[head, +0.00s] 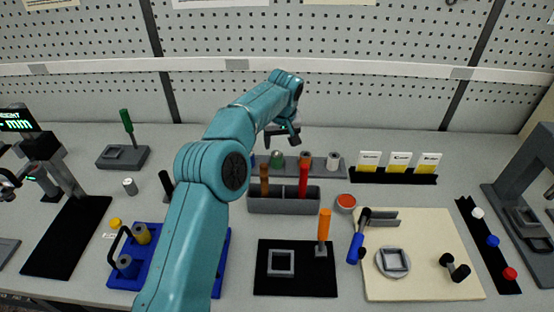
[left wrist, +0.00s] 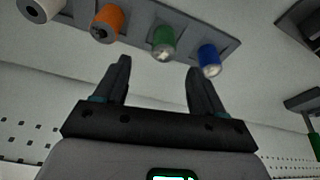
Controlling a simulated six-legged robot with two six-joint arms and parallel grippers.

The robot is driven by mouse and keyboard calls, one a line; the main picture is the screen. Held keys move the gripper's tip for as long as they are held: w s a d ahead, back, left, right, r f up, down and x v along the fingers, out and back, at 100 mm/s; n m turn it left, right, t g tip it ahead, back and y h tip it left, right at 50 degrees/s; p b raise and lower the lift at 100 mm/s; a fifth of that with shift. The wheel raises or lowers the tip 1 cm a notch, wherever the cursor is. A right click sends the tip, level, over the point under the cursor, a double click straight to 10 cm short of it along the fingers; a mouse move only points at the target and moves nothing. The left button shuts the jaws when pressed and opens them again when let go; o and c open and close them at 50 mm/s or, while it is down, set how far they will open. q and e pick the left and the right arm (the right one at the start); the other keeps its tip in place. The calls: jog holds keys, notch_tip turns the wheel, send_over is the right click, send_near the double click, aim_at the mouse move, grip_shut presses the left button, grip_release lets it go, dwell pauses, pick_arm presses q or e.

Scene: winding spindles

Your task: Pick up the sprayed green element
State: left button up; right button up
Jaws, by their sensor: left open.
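The green element (head: 277,158) is a short cylinder in a grey rack (head: 319,171) behind the middle of the bench. In the left wrist view the green element (left wrist: 163,38) lies ahead of the gap between my fingers, apart from them. My left gripper (head: 284,137) is open and empty, above and close to the rack; it also shows in the left wrist view (left wrist: 160,82). A blue element (left wrist: 209,58) is beside the green one, and an orange element (left wrist: 107,22) and a whitish element (left wrist: 40,8) are on its other side. My right gripper is not in view.
A grey box (head: 285,206) with brown and red handles stands in front of the rack. A green-handled tool (head: 127,121) stands at the left. Yellow-and-white cards (head: 398,162) stand right of the rack. A pegboard wall (head: 350,35) closes off the back.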

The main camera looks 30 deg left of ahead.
aim_at(277, 154)
pick_arm(q)
jog(key=shift+s+x, duration=0.1)
jog(key=shift+x, duration=0.5)
jog(key=shift+s+x, duration=0.15)
jog(key=shift+x, duration=0.5)
jog(key=shift+a+f+p, duration=0.15)
jog(key=shift+f+p, duration=0.2)
jog(key=shift+f, duration=0.05)
jog(key=x, duration=0.3)
jog(key=p+x, duration=0.1)
jog(key=shift+w+a, duration=0.25)
jog(key=shift+a, duration=0.05)
jog(key=shift+f, duration=0.2)
jog(key=shift+s, duration=0.1)
jog(key=shift+f, duration=0.1)
jog(key=c, duration=1.1)
jog(key=shift+c, duration=0.2)
